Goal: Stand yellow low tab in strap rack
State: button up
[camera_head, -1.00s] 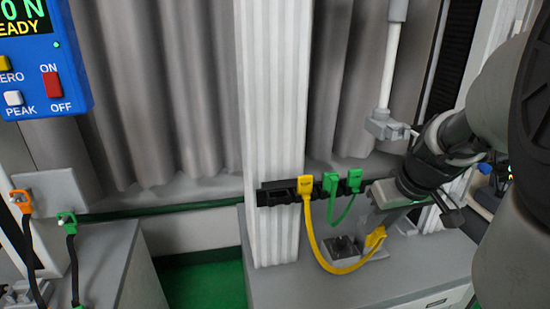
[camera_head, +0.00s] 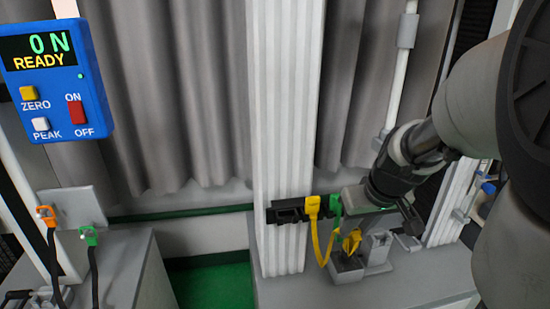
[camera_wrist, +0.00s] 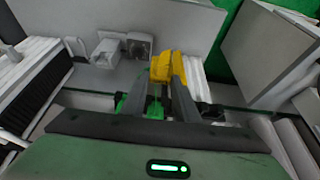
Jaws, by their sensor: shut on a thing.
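The yellow low tab (camera_head: 351,241) is at the free end of the yellow strap (camera_head: 321,252). My gripper (camera_head: 352,228) is shut on it and holds it in the air, right of and below the strap rack. The wrist view shows the yellow tab (camera_wrist: 162,67) at the fingertips of my gripper (camera_wrist: 166,80). The black strap rack (camera_head: 287,214) is fixed across the white column. The strap's upper yellow tab (camera_head: 313,206) stands in the rack. A green tab (camera_head: 336,206) is beside it, and my gripper hides the rack's right end.
Grey blocks (camera_head: 378,247) stand on the grey bench (camera_head: 300,291) below the held tab. The white ribbed column (camera_head: 283,120) rises behind the rack. A blue force display (camera_head: 55,75) is at upper left. Orange-ended (camera_head: 46,213) and green-ended (camera_head: 90,235) black cables are at left.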

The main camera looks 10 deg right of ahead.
jog(key=shift+w+a+r+p, duration=1.55)
jog(key=shift+a+r+p, duration=0.85)
jog(key=shift+a+p, duration=1)
jog(key=shift+w+a+r+p, duration=1.5)
jog(key=shift+a+r+p, duration=0.85)
jog(key=shift+a+p, duration=0.95)
jog(key=b+x, duration=0.2)
jog(key=x, duration=0.1)
jog(key=w+b+x, duration=0.1)
jog(key=b+x, duration=0.2)
jog(key=x, duration=0.1)
jog(key=shift+w, duration=0.15)
jog(key=o, duration=1.1)
jog(key=shift+r, duration=0.1)
